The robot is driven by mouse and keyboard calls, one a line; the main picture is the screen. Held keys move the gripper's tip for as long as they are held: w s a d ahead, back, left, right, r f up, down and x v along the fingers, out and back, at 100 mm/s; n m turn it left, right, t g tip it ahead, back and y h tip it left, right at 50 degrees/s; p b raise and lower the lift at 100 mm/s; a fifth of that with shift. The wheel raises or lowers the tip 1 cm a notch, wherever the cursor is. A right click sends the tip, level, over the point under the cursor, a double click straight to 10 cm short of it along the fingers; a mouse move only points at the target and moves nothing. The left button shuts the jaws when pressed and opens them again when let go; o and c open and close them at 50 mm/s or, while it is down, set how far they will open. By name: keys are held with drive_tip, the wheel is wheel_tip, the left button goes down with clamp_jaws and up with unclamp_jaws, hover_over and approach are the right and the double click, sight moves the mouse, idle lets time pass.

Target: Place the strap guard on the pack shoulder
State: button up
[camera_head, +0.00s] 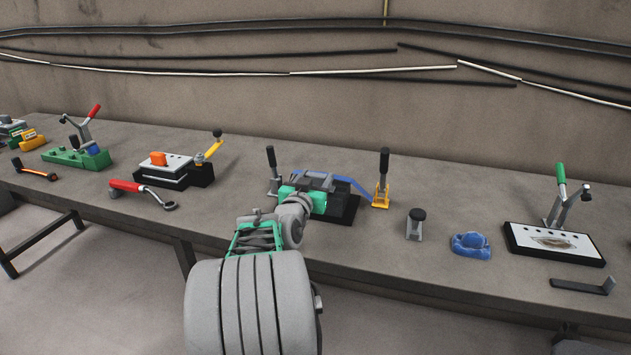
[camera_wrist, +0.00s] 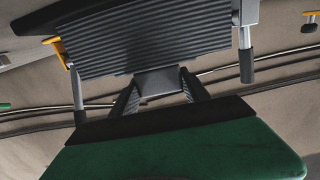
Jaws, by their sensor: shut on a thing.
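My gripper (camera_wrist: 158,88) shows in the wrist view with its two dark fingers on either side of a small grey piece. I take this piece to be the strap guard (camera_wrist: 158,79); its far end meets or passes behind a ribbed dark grey block (camera_wrist: 150,42). I cannot tell whether they touch. In the head view my green hand is in front of the dark fixture (camera_head: 347,210) with the blue strap (camera_head: 350,183), and hides its front left part. The fingertips and the held piece cannot be made out there. The pack shoulder cannot be told apart surely.
A black-handled lever (camera_head: 271,160) stands left of the fixture and a yellow-based lever (camera_head: 381,180) right of it. A small grey stand (camera_head: 415,226), a blue lump (camera_head: 470,245) and a white-topped plate (camera_head: 553,241) lie further right. A red-handled tool (camera_head: 145,191) lies left.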

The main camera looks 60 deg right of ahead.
drive_tip(key=shift+f, duration=0.1)
drive_tip(key=o, duration=1.4)
drive_tip(key=shift+r, duration=0.3)
drive_tip(key=a, duration=0.4)
drive_tip(key=s+a, duration=0.1)
drive_tip(key=a, duration=0.3)
drive_tip(key=s+a, duration=0.1)
drive_tip(key=a, duration=0.3)
drive_tip(key=shift+r, duration=0.15)
drive_tip(key=shift+d, duration=0.1)
